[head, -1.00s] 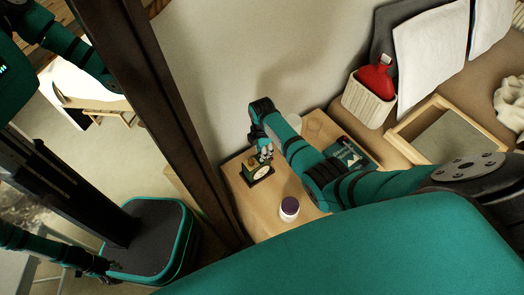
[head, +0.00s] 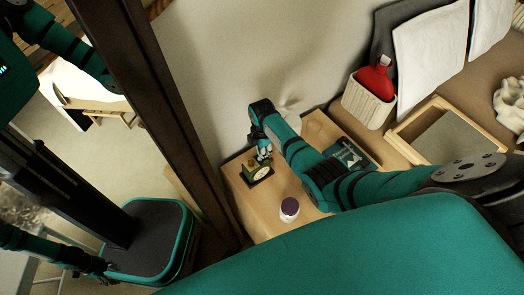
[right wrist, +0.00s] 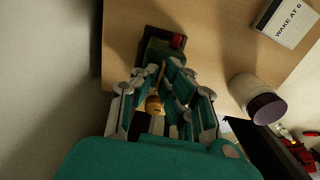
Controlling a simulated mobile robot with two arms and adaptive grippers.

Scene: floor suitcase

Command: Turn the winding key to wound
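A small dark green clock (head: 259,173) with a pale round dial and a dark base stands on the wooden table top near its left end. Its green and red body (right wrist: 163,44) shows at the top of the right wrist view. A brass winding key (right wrist: 153,105) shows between my right fingers there, partly hidden by them. My right gripper (head: 264,153) points down at the clock, and its fingers look closed around the key. My left gripper is not directly in view.
A white jar with a purple lid (head: 289,208) stands in front of the clock. A card reading "WAKE AT 6" (right wrist: 288,20) lies to the right. A dark-framed mirror (head: 170,90) at left reflects my body.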

